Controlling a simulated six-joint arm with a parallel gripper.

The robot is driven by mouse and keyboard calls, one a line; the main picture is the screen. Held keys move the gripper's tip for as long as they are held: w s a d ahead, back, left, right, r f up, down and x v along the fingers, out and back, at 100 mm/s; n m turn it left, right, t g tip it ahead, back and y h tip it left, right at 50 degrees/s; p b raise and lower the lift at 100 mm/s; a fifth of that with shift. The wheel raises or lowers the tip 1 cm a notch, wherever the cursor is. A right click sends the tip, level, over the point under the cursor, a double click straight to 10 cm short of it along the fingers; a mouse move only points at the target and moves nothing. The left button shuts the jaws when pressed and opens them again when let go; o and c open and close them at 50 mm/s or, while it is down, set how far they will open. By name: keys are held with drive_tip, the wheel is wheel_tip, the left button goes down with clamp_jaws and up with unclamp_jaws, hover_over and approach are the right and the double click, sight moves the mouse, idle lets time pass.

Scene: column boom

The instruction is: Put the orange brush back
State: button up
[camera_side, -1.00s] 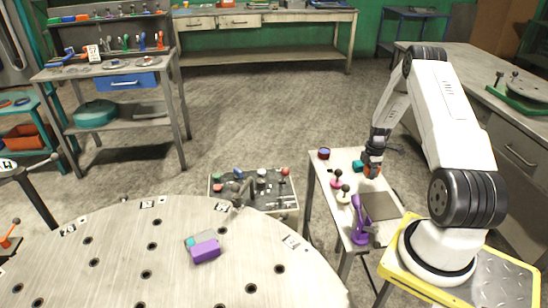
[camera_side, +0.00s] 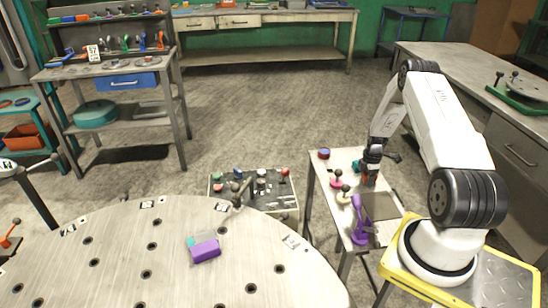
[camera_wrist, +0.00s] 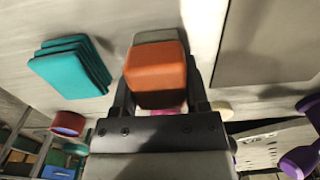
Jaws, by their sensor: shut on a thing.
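The orange brush (camera_wrist: 157,75) is between the two fingers of my gripper (camera_wrist: 158,82) in the wrist view, with its grey end showing beyond the orange body. My gripper (camera_side: 371,174) is shut on it. In the side view the gripper points down over the narrow side table (camera_side: 328,165), and only a little of the brush shows below it. I cannot tell whether the brush touches the table top.
A teal stack (camera_wrist: 70,65) lies left of the brush. A dark red and blue cylinder (camera_side: 324,153), a pink knob (camera_side: 336,181), a cream knob (camera_side: 343,193), a purple object (camera_side: 360,218) and a grey plate (camera_side: 380,206) are also on this table.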

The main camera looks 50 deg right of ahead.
drive_tip(key=shift+f, duration=0.15)
drive_tip(key=o, duration=1.1)
drive_tip(key=shift+o, duration=0.2)
wheel_tip(320, 180, up, 12)
drive_tip(key=shift+r, duration=0.2)
idle(0.3)
